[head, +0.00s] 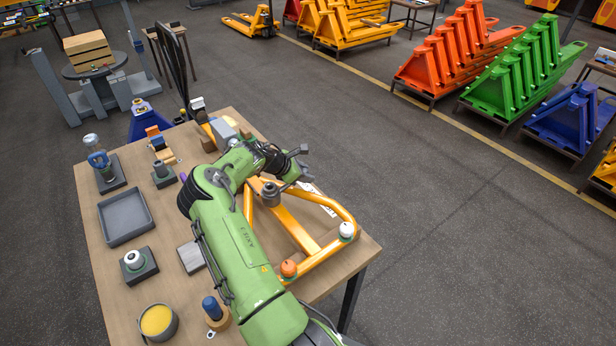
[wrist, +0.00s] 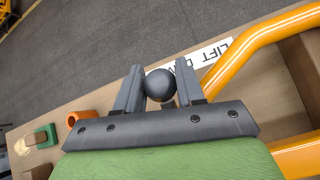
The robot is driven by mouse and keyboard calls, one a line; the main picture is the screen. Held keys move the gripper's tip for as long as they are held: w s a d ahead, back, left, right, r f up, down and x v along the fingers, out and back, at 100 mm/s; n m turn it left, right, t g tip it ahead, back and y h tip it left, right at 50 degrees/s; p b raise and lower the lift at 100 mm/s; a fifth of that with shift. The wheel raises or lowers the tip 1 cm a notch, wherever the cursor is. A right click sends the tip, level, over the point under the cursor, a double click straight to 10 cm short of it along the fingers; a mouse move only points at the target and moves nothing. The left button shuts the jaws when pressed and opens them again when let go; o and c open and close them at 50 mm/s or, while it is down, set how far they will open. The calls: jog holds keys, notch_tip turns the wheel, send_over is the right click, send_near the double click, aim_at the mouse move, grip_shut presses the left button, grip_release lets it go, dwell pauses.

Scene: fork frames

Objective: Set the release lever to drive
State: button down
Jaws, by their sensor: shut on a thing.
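The release lever shows in the wrist view as a round black ball knob (wrist: 160,86); its shaft is hidden below my gripper. My gripper (wrist: 160,69) has one finger on each side of the knob and is shut on it. A white label (wrist: 214,54) beyond the right finger reads "LIFT" and the start of another word, partly covered. The yellow-orange tiller handle (wrist: 236,58) curves past on the right. In the head view the handle (head: 301,234) lies on the bench under my green arm, and the lever cannot be made out there.
An orange cap (head: 289,268) and a white cap (head: 346,230) sit at the handle's near end. Open floor lies right of the bench.

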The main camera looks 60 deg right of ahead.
jog(key=shift+r, duration=0.1)
jog(key=c, duration=0.7)
grip_release()
jog(key=shift+c, duration=0.2)
jog(key=v, duration=1.5)
jog(key=shift+w+a+r, duration=0.15)
jog(key=shift+a+r, duration=0.05)
jog(key=shift+a, duration=0.1)
